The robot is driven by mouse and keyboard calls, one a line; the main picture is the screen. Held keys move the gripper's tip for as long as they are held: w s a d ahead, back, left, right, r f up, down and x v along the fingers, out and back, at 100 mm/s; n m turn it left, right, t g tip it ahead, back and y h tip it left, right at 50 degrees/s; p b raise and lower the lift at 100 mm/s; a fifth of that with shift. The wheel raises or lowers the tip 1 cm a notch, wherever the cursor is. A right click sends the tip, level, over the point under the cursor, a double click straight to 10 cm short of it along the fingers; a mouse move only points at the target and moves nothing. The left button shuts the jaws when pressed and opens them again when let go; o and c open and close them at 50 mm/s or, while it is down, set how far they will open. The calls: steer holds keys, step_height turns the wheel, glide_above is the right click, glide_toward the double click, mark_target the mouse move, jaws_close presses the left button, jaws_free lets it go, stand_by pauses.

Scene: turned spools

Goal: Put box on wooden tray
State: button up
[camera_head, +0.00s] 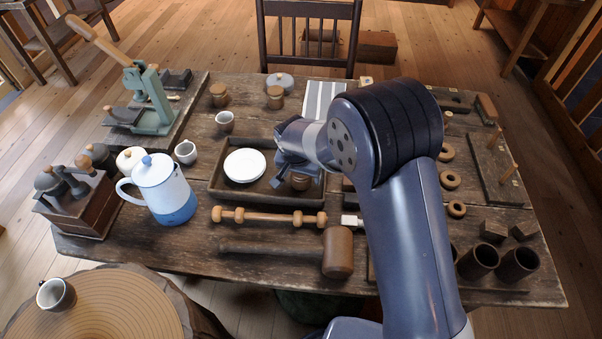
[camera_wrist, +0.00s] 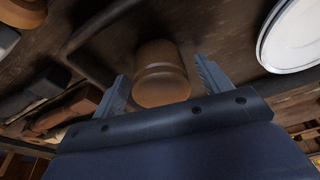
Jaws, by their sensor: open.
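A small round turned wooden box (camera_head: 300,183) stands at the right end of the dark wooden tray (camera_head: 262,201), beside a white dish (camera_head: 245,166). My gripper (camera_head: 297,158) is over that end of the tray and partly hides the box. In the wrist view, the box (camera_wrist: 161,75) is upright between the two spread fingers of my gripper (camera_wrist: 163,78). Gaps show on both sides of it, so the jaws are open around it and not closed on it. The tray's raised rim (camera_wrist: 75,62) and the white dish (camera_wrist: 291,36) also show there.
A blue-white pot (camera_head: 165,190) is to the left. A turned spindle (camera_head: 268,217) and a mallet (camera_head: 338,252) lie in front. Wooden rings (camera_head: 450,180) lie to the right.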

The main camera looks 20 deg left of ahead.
steer(key=v, duration=1.2)
steer(key=shift+r, duration=0.1)
